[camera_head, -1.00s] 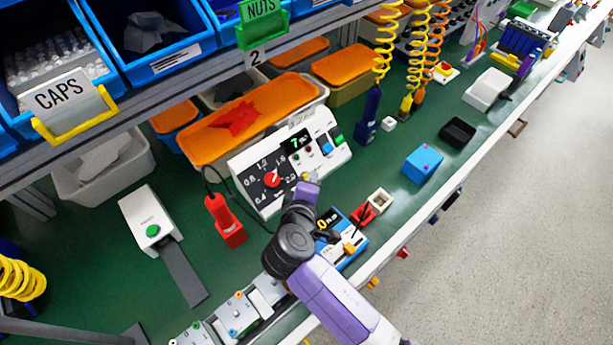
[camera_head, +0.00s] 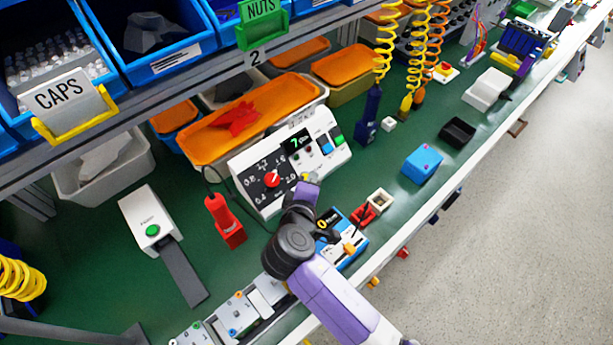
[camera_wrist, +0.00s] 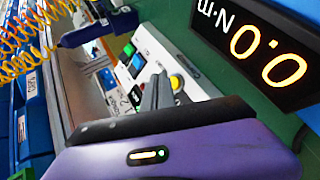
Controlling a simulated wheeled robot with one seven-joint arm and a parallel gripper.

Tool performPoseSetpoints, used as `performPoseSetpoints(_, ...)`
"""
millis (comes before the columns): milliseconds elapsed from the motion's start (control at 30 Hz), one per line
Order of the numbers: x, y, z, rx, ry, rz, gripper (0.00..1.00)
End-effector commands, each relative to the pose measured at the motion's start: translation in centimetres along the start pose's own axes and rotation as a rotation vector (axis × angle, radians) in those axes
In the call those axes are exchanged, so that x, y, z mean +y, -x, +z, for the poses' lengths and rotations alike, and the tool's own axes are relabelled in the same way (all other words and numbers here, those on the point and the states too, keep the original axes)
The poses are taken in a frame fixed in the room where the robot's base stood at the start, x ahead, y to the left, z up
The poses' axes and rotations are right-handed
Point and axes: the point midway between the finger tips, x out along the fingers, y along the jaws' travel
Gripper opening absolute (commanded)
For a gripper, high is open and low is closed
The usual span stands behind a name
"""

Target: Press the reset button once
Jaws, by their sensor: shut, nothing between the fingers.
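A white control panel (camera_head: 321,147) stands tilted on the green bench. It has a red rotary knob (camera_head: 271,180), a small lit display showing 7, a blue button (camera_head: 326,147) and a green button (camera_head: 339,138). A round yellow button (camera_wrist: 177,82) shows on the white panel in the wrist view. I cannot read which button is labelled reset. My gripper (camera_head: 309,181) is at the panel's lower right edge. Its grey fingers (camera_wrist: 160,80) are shut and empty, with tips just beside the yellow button. I cannot tell whether they touch it.
A blue device with a lit display (camera_wrist: 266,50) reading 0.0 N·m is close by on the right in the wrist view. A white box with a green button (camera_head: 152,230) lies further left. Orange-lidded bins stand behind.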

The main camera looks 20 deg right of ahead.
Motion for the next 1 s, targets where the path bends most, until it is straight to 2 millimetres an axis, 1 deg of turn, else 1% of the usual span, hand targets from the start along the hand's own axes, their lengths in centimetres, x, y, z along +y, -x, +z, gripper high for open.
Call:
performPoseSetpoints(433,-0.4,-0.59,-0.41,0.0,-0.001,0.001,0.0)
performPoseSetpoints(1000,-0.52,-0.73,-0.53,0.0,0.0,0.0,0.0)
